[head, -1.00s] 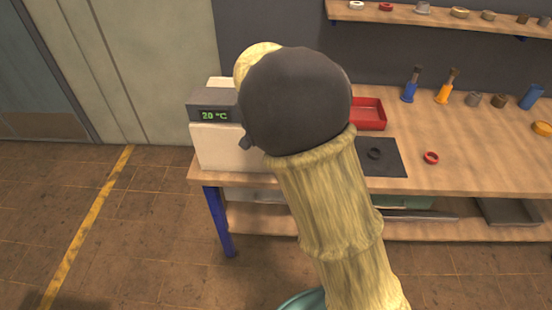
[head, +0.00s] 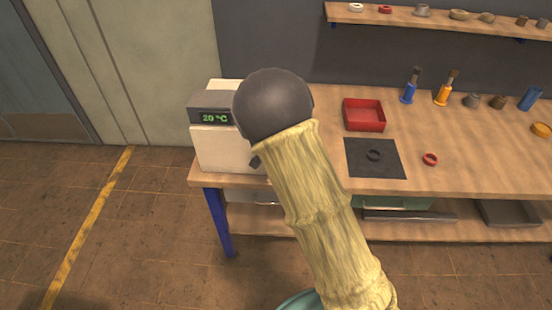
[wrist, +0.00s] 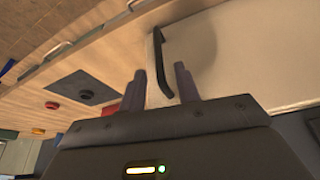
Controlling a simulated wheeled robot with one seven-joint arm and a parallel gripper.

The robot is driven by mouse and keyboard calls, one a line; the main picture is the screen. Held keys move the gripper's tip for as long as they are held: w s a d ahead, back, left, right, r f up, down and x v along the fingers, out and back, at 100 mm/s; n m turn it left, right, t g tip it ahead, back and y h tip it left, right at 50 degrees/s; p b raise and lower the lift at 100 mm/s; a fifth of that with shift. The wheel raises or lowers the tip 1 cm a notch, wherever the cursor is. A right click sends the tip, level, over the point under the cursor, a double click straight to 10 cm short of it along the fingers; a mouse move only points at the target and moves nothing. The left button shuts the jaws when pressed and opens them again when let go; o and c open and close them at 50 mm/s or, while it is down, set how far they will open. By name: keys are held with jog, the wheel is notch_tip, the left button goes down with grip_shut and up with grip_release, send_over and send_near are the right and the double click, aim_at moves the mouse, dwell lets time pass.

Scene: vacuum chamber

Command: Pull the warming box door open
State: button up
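The warming box (head: 222,150) is a pale box with a dark top panel reading 20 °C, at the left end of the bench. My arm hides its right part in the head view. In the wrist view its pale door (wrist: 235,55) carries a black bar handle (wrist: 161,55). My gripper (wrist: 160,69) is open, its two dark fingers apart. The near end of the handle shows between the fingers; I cannot tell whether they touch it. The door looks shut, but its edges are mostly out of view.
A red tray (head: 364,115), a dark mat (head: 390,170) with a black ring and a red ring (head: 430,159) lie on the bench right of my arm. A shelf (head: 450,24) hangs above. The floor left of the bench is clear.

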jog(key=x, duration=0.6)
jog(key=shift+w+f+p, duration=0.1)
jog(key=shift+f+p, duration=0.05)
jog(key=shift+p, duration=0.2)
jog(key=shift+c, duration=0.3)
grip_shut()
